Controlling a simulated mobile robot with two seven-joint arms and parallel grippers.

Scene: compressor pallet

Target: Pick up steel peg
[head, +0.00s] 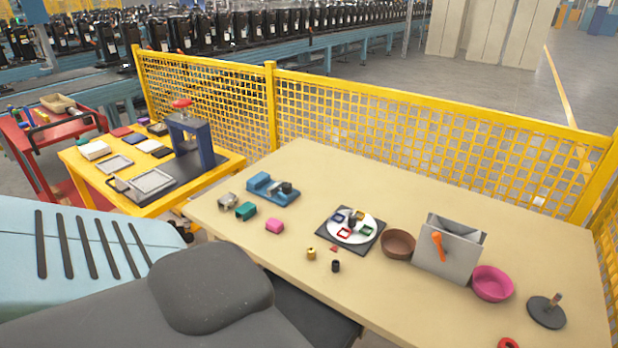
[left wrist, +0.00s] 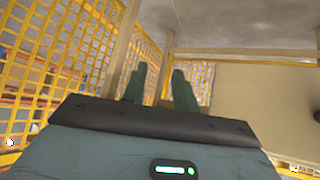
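I cannot pick out a steel peg for certain. A short dark cylinder (head: 336,266) stands near the front edge of the beige table (head: 430,300), beside a small brass-coloured piece (head: 311,253). A dark round base (head: 546,312) with a short brownish upright post stands at the table's right. In the left wrist view my left gripper (left wrist: 158,88) has its two fingers apart with nothing between them. It points towards the yellow fence, away from the small table objects. Neither gripper shows in the head view.
The table also holds a blue fixture (head: 272,190), a white plate (head: 340,234) on a dark mat, a brown bowl (head: 398,245), a grey box (head: 448,255) and a magenta bowl (head: 492,284). Yellow mesh fencing (head: 400,125) runs behind. The table's back strip is clear.

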